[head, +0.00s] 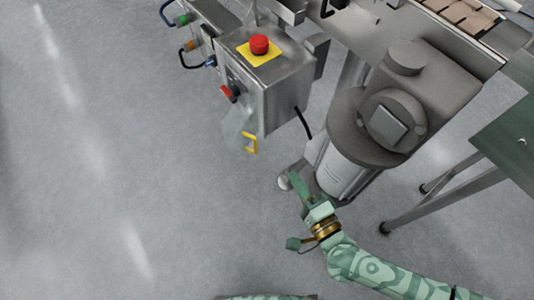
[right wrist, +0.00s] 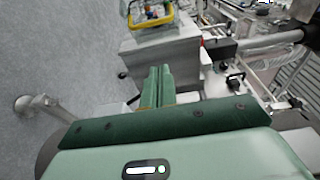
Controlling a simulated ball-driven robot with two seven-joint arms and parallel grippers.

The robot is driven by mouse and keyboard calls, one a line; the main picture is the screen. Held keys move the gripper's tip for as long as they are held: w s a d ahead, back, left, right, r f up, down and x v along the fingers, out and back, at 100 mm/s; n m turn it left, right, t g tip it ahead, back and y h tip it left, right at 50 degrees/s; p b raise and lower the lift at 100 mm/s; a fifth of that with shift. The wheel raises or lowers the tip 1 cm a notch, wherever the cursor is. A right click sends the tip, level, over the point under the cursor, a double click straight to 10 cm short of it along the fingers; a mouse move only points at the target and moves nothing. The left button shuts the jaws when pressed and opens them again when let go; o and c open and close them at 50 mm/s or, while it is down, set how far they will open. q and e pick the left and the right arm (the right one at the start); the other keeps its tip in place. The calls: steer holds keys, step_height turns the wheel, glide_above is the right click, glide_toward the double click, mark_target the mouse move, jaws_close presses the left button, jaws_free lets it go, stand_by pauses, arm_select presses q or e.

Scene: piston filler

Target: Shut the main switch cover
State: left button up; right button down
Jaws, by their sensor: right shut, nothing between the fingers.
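The control box (head: 283,92) stands at upper centre in the head view. A red switch knob (head: 230,92) is on its left-facing side. A clear cover (head: 236,124) with a yellow handle (head: 250,143) sticks out from the box below the knob and looks open. In the right wrist view the yellow handle (right wrist: 150,20) shows at the top, beyond the fingers. My right gripper (head: 294,178) is shut and empty, below and right of the cover, apart from it. It also shows in the right wrist view (right wrist: 158,72). My left gripper is not in view.
A red emergency button (head: 259,44) on a yellow plate tops the box. A large grey motor housing (head: 375,120) stands close to the right of my right gripper. A green table (head: 508,140) is at far right. The floor at left is clear.

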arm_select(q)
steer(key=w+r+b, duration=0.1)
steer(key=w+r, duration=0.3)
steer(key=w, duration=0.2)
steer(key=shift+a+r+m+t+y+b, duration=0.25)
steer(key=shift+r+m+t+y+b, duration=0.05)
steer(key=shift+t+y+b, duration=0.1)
arm_select(e)
steer(key=w+a, duration=0.7)
steer(key=w, duration=0.1)
steer(key=shift+f, duration=0.15)
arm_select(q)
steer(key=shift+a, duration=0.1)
arm_select(e)
steer(key=shift+s+a, duration=0.1)
steer(key=shift+a, duration=0.05)
